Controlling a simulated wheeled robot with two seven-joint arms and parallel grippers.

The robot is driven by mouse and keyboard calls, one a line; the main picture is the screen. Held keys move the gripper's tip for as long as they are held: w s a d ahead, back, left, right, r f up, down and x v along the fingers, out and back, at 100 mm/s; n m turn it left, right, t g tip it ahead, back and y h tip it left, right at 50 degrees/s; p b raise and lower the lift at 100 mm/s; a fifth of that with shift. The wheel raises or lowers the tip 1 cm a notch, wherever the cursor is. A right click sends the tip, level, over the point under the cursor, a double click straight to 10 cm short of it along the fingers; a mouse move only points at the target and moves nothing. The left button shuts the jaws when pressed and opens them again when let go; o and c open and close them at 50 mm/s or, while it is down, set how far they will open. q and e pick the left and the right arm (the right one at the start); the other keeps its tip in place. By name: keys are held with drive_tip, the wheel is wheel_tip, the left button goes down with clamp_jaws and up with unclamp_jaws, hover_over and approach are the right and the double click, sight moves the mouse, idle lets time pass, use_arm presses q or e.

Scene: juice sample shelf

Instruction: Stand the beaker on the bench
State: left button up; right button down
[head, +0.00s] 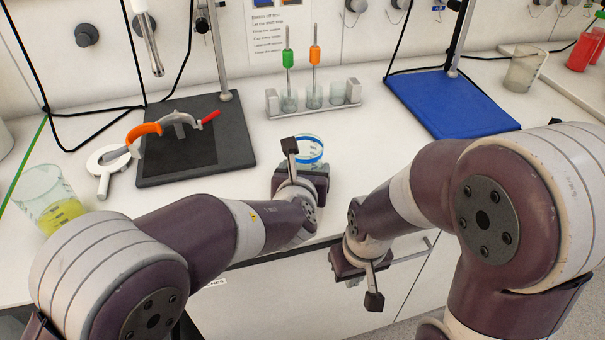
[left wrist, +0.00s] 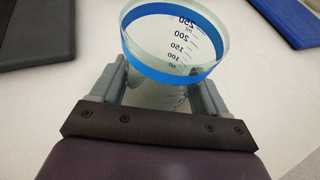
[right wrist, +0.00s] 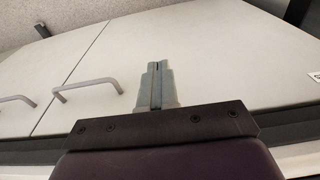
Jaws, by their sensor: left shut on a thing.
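A clear glass beaker (head: 310,150) with a blue band below its rim and volume marks is over the bench (head: 240,195) near its front edge. My left gripper (head: 304,170) is shut on the beaker; the left wrist view shows its fingers on either side of the glass (left wrist: 175,45). In the head view its lower part is hidden behind my gripper, so I cannot tell whether its base touches the bench. My right gripper (right wrist: 157,68) is shut and empty, in front of the cabinet doors below the bench edge.
A rack (head: 315,103) with a green and an orange dropper stands behind the beaker. A black stand base (head: 178,170) is to the left, a blue one (head: 450,103) to the right. A beaker of yellow liquid (head: 52,203) stands at far left. Bench around the held beaker is clear.

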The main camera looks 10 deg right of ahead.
use_arm(q)
drive_tip(key=shift+s+a, duration=0.15)
drive_tip(key=shift+s, duration=0.15)
drive_tip(key=shift+f+b, duration=0.1)
drive_tip(key=shift+b, duration=0.2)
drive_tip(key=o, duration=1.5)
drive_tip(key=shift+w, duration=0.1)
drive_tip(key=shift+r+p, duration=0.45)
drive_tip(key=shift+p, duration=0.05)
drive_tip(key=v, duration=1.1)
drive_tip(key=shift+s+a, duration=0.1)
drive_tip(key=shift+s, duration=0.4)
drive_tip(key=shift+f, duration=0.1)
